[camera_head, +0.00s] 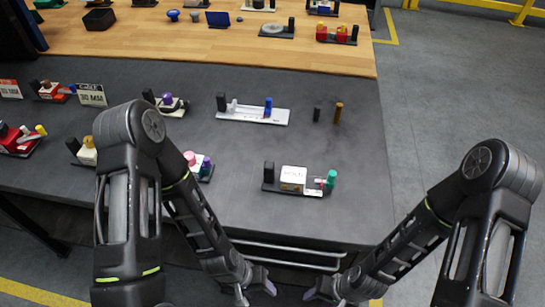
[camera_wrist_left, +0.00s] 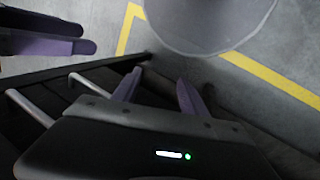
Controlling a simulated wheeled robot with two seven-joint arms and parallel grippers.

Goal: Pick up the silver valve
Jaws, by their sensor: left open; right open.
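I cannot tell for sure which piece is the silver valve. A small pale, silver-looking piece (camera_head: 233,106) stands on a light plate (camera_head: 262,117) between a black post and a blue piece, in the middle of the dark table. My left gripper (camera_head: 256,292) is low in front of the table's near edge, open and empty. Its two purple fingers stand apart in the left wrist view (camera_wrist_left: 157,90). My right gripper (camera_head: 324,293) is also low in front of the table, to the right of the left one, open, with nothing visible in it. Both are far from the parts.
A white box-shaped assembly with a green knob (camera_head: 293,178) stands near the front right of the dark table (camera_head: 345,180). A black peg (camera_head: 317,114) and a brown peg (camera_head: 338,112) stand behind it. More assemblies fill the left side and the wooden section (camera_head: 330,55) behind. A metal handle (camera_head: 285,252) fronts the table.

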